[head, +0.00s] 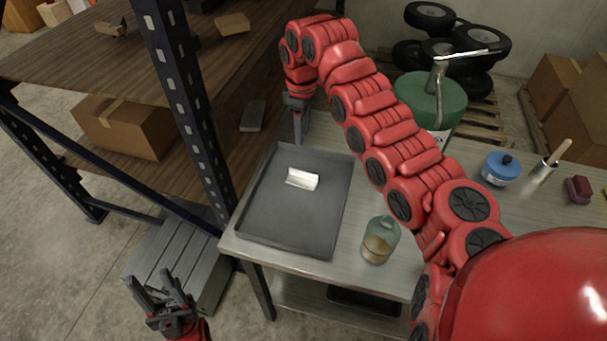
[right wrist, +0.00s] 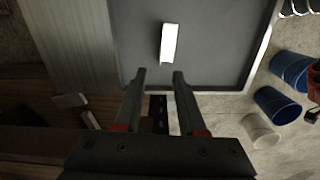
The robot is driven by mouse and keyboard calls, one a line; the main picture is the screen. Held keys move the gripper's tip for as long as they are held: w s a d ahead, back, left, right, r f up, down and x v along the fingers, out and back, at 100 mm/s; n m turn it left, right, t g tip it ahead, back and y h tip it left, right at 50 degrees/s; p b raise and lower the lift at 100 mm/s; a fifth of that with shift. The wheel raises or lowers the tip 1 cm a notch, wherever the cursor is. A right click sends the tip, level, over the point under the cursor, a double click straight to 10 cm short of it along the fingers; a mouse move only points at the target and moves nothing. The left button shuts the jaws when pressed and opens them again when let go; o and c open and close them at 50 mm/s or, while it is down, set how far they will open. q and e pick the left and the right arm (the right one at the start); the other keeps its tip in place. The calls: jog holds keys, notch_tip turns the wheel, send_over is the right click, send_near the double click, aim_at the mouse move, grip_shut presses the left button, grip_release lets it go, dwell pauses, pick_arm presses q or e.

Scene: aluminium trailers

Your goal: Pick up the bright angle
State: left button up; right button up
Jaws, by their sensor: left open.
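The bright angle (head: 302,179) is a short silvery piece lying on the dark grey tray (head: 290,228), near the tray's middle. In the right wrist view the bright angle (right wrist: 169,43) lies on the tray ahead of the fingertips. My right gripper (head: 298,138) points down near the tray's back left edge, apart from the angle. In its wrist view the right gripper (right wrist: 159,75) has its fingers apart with nothing between them. My left gripper (head: 160,284) is open and empty, low at the left, off the table by the grey step.
A jar (head: 379,240) stands right of the tray. A green canister (head: 428,102), a blue tub (head: 500,168) and a cup with a handle (head: 541,172) are farther right on the table. A shelf with a dark post (head: 181,100) stands left of the table. Blue bins (right wrist: 278,105) show in the right wrist view.

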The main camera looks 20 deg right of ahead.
jog(key=p, duration=0.2)
send_over(303, 172)
jog(key=f, duration=0.9)
jog(key=shift+w+f, duration=0.2)
jog(key=shift+w, duration=0.05)
jog(key=shift+d+f+p, duration=0.1)
jog(key=shift+f+p, duration=0.2)
jog(key=shift+f, duration=0.1)
jog(key=f, duration=0.1)
jog(key=f+p, duration=0.2)
jog(key=shift+s+f, duration=0.25)
jog(key=shift+f, duration=0.65)
grip_shut()
